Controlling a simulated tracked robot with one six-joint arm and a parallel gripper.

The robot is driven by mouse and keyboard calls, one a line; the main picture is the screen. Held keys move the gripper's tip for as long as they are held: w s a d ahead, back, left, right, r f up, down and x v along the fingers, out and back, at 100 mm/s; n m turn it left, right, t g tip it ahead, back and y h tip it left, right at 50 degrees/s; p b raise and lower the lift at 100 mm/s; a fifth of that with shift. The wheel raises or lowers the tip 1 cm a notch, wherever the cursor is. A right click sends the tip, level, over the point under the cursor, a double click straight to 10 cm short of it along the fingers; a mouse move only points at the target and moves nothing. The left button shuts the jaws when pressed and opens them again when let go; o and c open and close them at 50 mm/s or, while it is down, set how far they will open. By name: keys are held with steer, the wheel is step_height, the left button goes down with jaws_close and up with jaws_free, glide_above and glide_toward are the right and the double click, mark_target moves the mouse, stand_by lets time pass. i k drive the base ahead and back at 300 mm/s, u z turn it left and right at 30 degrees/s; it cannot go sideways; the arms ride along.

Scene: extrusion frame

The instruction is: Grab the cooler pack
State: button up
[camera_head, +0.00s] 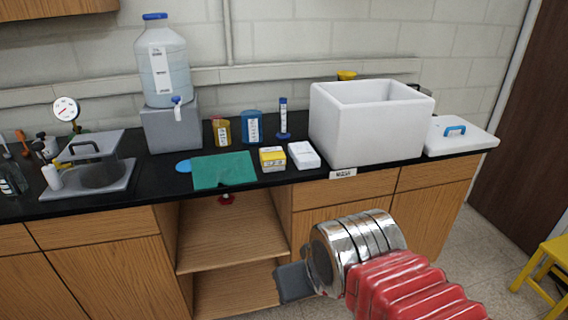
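A large white open-topped cooler box (345,130) stands on the black counter at the right; its inside bottom is hidden by its front wall. I cannot single out a cooler pack for certain. A blue labelled container (252,128) stands left of the box. A white lid-like slab (462,135) with a blue handle lies to the box's right. My gripper (292,283) is in front of the cabinets, below counter height and apart from all these things. Only a dark block of it shows past my wrist, so its opening is not visible.
A green mat (224,170), a yellow box (272,159) and a small white box (304,155) lie near the counter's front edge. A water jug (163,70) stands on a grey block (172,125). An open shelf (230,235) is below. A yellow stool (545,280) stands far right.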

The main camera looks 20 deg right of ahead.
mark_target(304, 156)
steer(key=u, duration=0.35)
steer(key=k, duration=0.55)
steer(key=u, duration=0.8)
steer(key=k, duration=0.45)
steer(key=u, duration=0.15)
steer(key=i, duration=1.5)
steer(key=z, duration=1.2)
steer(key=i, duration=0.7)
steer(key=z, duration=0.35)
